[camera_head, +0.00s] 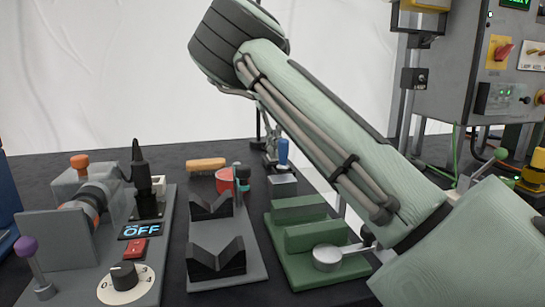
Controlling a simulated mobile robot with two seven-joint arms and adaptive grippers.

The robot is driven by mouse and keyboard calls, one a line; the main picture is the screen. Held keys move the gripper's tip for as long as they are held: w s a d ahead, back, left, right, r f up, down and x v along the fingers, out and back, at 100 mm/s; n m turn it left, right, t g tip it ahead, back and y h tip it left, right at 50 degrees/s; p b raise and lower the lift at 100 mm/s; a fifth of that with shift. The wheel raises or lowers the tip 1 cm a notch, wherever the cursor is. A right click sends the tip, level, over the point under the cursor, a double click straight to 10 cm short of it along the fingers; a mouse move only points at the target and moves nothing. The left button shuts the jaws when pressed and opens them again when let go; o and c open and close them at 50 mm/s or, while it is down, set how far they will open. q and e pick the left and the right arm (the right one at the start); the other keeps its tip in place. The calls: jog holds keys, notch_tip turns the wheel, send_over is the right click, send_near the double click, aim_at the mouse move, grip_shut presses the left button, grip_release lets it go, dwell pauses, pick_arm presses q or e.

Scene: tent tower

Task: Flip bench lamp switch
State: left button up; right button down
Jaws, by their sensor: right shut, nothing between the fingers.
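My right arm (330,130), pale green with a strapped cable bundle, crosses from the lower right to the top middle and ends there in a black ribbed joint. My right gripper is shut and empty; I cannot pick out its fingers clearly, and the arm hides much of the area behind it. My left gripper is out of view. I cannot tell for certain which control is the bench lamp switch. A white plate of small toggle switches (532,56) sits on the grey cabinet at the upper right.
The dark bench (40,168) carries a grey machine (55,240) with a dial (125,280) and purple-knobbed lever (32,255). Black V-blocks (215,262) and a green fixture (310,268) stand mid-bench. The grey cabinet (440,85) stands right. Narrow bench strips between fixtures are clear.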

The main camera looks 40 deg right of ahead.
notch_tip(320, 180, up, 5)
jog(key=p, duration=0.4)
jog(key=shift+r+p, duration=0.75)
jog(key=shift+r, duration=0.2)
